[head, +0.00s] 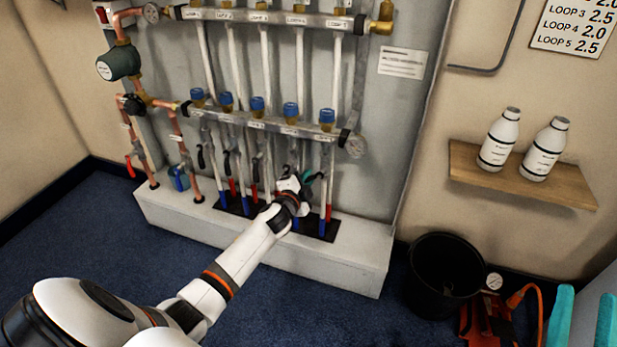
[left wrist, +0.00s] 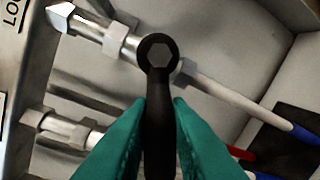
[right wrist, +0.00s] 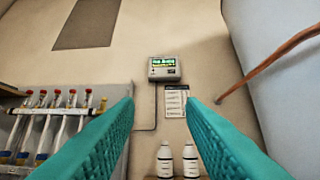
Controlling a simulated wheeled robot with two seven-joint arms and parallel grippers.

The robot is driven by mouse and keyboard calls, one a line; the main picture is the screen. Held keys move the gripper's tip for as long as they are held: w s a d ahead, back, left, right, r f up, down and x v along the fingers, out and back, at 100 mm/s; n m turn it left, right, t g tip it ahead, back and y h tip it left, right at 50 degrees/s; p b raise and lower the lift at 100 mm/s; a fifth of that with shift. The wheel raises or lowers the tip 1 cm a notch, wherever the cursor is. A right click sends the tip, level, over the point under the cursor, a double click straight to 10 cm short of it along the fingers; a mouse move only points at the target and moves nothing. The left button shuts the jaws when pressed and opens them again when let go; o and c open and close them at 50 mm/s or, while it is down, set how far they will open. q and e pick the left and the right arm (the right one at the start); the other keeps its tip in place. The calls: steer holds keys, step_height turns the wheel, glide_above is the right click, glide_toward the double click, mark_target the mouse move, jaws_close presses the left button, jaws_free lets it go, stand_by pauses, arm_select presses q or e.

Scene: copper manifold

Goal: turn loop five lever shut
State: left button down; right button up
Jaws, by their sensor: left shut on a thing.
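My left gripper (head: 307,184) is at the right end of the row of loop pipes, below the lower manifold bar (head: 270,125). In the left wrist view its teal fingers are shut on a black lever (left wrist: 159,115), one on each side of the handle. The lever's round hub with its hex nut (left wrist: 158,53) sits over a pipe (left wrist: 225,92). The handle lies at a steep angle across that pipe. A label on the bar is cut off, so its loop number cannot be read. My right gripper (right wrist: 160,108) is open and empty, far from the manifold.
Other black levers (head: 226,163) hang on the neighbouring pipes to the left, close together. A white plinth (head: 350,255) runs below. A black bucket (head: 445,275) stands on the floor at right, under a shelf (head: 520,178) with two white bottles. An orange-hosed tool (head: 485,320) is beside it.

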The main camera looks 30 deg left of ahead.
arm_select(q)
steer(key=m, duration=0.1)
steer(key=r+m+p, duration=0.1)
steer(key=shift+a+m+y, duration=0.1)
steer(key=shift+m+y, duration=0.2)
steer(key=shift+m, duration=0.1)
steer(key=shift+r+m+y+p, duration=0.3)
steer(key=shift+r+m+p, duration=0.1)
steer(key=shift+m, duration=0.6)
arm_select(e)
step_height(320, 180, down, 7)
steer(key=w+g+h, duration=0.2)
steer(key=w+g, duration=0.1)
steer(key=g, duration=0.3)
steer(key=shift+d+f, duration=0.15)
steer(key=shift+f, duration=0.05)
arm_select(q)
steer(key=c, duration=1.4)
jaws_free()
arm_select(e)
steer(key=shift+s, duration=0.1)
